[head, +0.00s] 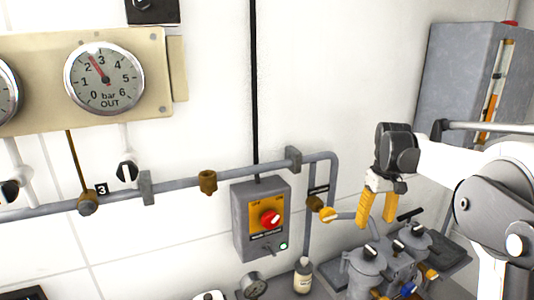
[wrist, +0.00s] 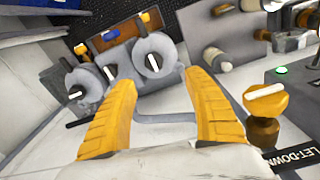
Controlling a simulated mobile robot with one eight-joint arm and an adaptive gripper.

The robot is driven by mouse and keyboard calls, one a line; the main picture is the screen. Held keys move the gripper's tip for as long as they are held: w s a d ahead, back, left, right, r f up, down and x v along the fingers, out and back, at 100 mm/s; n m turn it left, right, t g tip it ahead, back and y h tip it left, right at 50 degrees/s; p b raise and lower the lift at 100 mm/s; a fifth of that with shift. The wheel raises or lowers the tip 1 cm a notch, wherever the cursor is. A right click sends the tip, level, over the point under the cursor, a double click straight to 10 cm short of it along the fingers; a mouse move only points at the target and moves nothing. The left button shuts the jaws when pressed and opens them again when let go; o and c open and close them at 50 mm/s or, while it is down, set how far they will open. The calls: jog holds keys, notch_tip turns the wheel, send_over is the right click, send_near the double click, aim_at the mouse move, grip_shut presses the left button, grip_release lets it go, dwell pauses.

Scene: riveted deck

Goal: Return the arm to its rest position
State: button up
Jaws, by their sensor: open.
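My gripper (head: 377,207) is at the right of the head view, with its two yellow fingers pointing down and apart. It hangs in front of the wall, above the grey twin-canister unit (head: 366,265). In the wrist view my gripper (wrist: 158,115) shows both ribbed fingers spread wide with nothing held between them. The canister unit (wrist: 154,58) appears beyond the fingertips there. My arm comes in from the right edge of the head view.
A grey control box (head: 262,218) with a red knob is on the wall left of the gripper. A yellow-handled valve (head: 328,215) is close beside the fingers. A grey cabinet (head: 455,75) stands behind the arm. A white bottle (head: 303,277) stands below. Open wall lies above the pipe.

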jog(key=s+a+r+t+b, duration=0.2)
jog(key=s+a, duration=0.5)
jog(key=s, duration=0.2)
jog(key=s+a+f+t+b, duration=0.1)
jog(key=s+a+f, duration=0.2)
jog(key=s, duration=0.2)
jog(key=s+a+f+m+t+b, duration=0.1)
jog(key=s+a+f+t, duration=0.1)
jog(key=s, duration=0.4)
jog(key=s+a+f+t+b, duration=0.1)
jog(key=s+a+f+b, duration=0.1)
jog(key=s+a+f, duration=0.2)
jog(key=shift+s+a+f+m+t, duration=0.3)
jog(key=shift+s+m+t, duration=0.1)
jog(key=shift+s, duration=0.75)
